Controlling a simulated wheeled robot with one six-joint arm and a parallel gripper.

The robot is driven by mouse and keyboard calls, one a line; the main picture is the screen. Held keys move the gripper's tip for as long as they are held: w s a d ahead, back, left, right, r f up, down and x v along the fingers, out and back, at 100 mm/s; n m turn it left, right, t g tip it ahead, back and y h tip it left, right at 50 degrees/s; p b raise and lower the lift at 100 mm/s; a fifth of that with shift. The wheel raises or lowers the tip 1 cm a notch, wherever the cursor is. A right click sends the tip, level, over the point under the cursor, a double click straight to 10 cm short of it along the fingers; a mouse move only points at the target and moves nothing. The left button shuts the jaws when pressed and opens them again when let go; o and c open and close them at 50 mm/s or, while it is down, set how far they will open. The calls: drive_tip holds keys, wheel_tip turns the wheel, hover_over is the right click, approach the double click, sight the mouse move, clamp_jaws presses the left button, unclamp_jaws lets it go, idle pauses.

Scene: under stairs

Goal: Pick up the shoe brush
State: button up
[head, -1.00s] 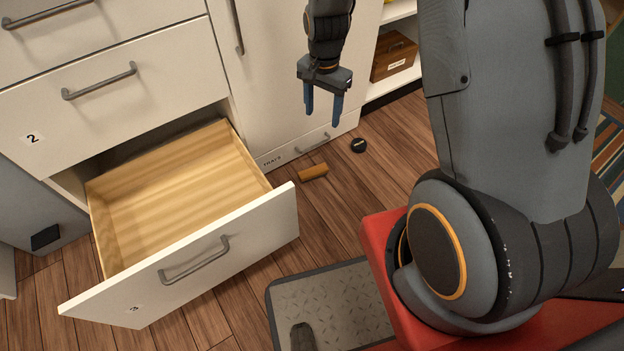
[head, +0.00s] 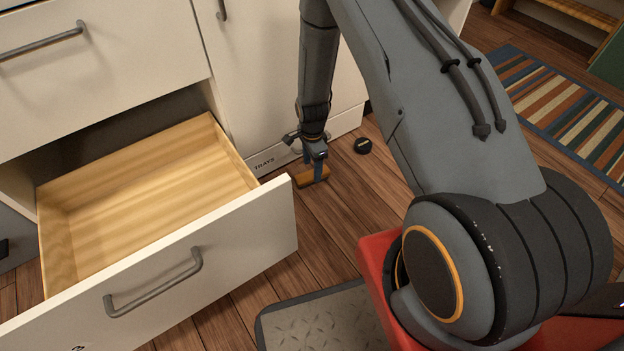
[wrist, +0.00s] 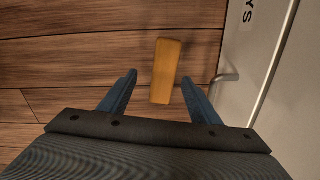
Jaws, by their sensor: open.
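The shoe brush is an orange-brown wooden block (head: 311,176) lying on the wooden floor, just right of the open drawer's front corner. In the wrist view the brush (wrist: 166,71) lies ahead of and partly between the fingertips, nearer the right finger. My gripper (head: 315,165) points down over the brush in the head view and hides part of it. It also shows in the wrist view (wrist: 158,82), with its two blue fingers apart and nothing held. I cannot tell how high the fingertips are above the floor.
The open, empty drawer (head: 215,262) juts out on the left. A small black round tin (head: 363,145) lies right of the brush.

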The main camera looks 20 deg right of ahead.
sight(311, 174)
drive_tip(key=shift+w+f+b, duration=0.2)
drive_tip(key=shift+f+b, duration=0.75)
drive_tip(key=shift+f, duration=0.6)
drive_tip(key=shift+w+f+b, duration=0.2)
drive_tip(key=shift+f+b, duration=0.7)
drive_tip(key=shift+f, duration=0.65)
drive_tip(key=shift+r, duration=0.1)
drive_tip(key=c, duration=1.2)
wheel_tip(311, 174, up, 10)
drive_tip(key=p, duration=0.5)
